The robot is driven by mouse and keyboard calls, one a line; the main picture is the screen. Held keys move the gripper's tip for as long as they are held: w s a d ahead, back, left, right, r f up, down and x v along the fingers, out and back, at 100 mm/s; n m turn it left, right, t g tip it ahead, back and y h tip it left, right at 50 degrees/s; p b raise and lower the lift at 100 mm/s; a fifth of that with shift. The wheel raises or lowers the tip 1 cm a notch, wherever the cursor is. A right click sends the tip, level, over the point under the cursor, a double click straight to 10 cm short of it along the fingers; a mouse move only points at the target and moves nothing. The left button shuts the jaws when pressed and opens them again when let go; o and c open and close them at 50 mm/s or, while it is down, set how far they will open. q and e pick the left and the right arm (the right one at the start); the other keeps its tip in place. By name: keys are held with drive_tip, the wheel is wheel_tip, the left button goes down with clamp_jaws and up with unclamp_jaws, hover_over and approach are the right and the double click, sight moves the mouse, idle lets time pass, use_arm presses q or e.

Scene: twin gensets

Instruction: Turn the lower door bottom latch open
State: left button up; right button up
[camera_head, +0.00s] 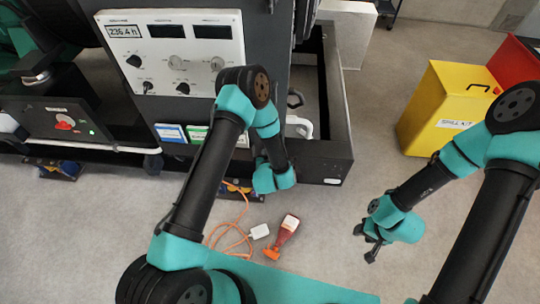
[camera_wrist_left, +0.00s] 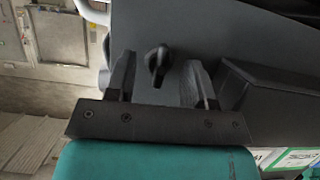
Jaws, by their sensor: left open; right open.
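A black latch knob (camera_wrist_left: 157,64) stands on a dark grey door panel (camera_wrist_left: 210,30) in the left wrist view. My left gripper (camera_wrist_left: 159,72) is open, with one finger on each side of the knob and a gap visible on both sides. I cannot tell how far the knob is from the fingers in depth. In the head view my left wrist is beside the dark cabinet, and its fingers and this latch are hidden. My right gripper (camera_head: 372,241) is open and empty above the floor at the right, away from the cabinet.
A control panel (camera_head: 176,52) with dials is on the cabinet's front. A black frame (camera_head: 325,168) juts out right of my left wrist. A red bottle (camera_head: 287,228) and an orange cable (camera_head: 236,228) lie on the floor. A yellow spill kit bin (camera_head: 440,105) stands at the right.

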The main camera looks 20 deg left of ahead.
use_arm(q)
drive_tip(key=shift+s, duration=0.15)
drive_tip(key=v, duration=1.7)
drive_tip(key=shift+s+d+f, duration=0.1)
drive_tip(key=shift+f, duration=0.05)
drive_tip(key=s+a+f+g+h, duration=0.4)
drive_tip(key=s+a+g, duration=0.3)
drive_tip(key=g, duration=0.5)
drive_tip(key=shift+s+a+h, duration=0.3)
drive_tip(key=shift+s+h, duration=0.5)
drive_tip(key=shift+h, duration=0.1)
drive_tip(key=shift+f, duration=0.1)
idle(0.3)
